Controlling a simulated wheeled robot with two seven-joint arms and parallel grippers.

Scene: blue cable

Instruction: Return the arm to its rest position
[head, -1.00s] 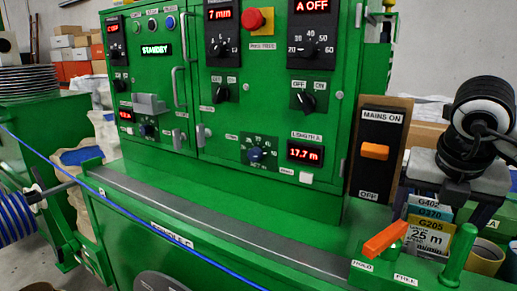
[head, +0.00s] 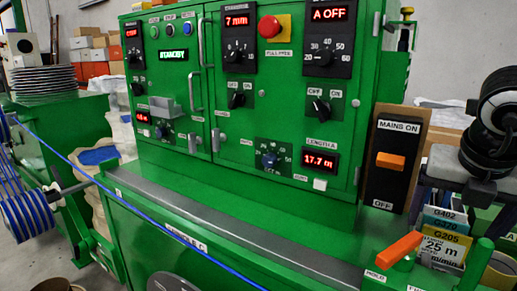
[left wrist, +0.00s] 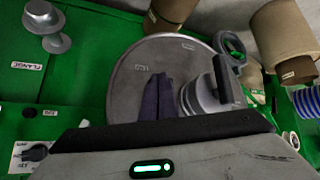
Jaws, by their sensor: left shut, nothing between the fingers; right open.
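My right gripper (head: 480,185) is at the right edge of the head view, in front of the mains switch's right side. It is open, and part of it is cut off by the picture edge. My left gripper (left wrist: 158,82) shows only in the left wrist view. Its two dark fingers are shut together with nothing between them, over a round grey plate. The blue cable (head: 120,201) runs slantwise along the front of the green machine from the reel at left to the bottom edge.
The green cabinet (head: 255,110) carries knobs, displays and a red button. An orange lever (head: 399,250) and stacked label cards (head: 443,235) stand below my right arm. A grey handled part (left wrist: 212,95) stands beside my left fingers. A blue-wound reel (head: 27,213) is at left.

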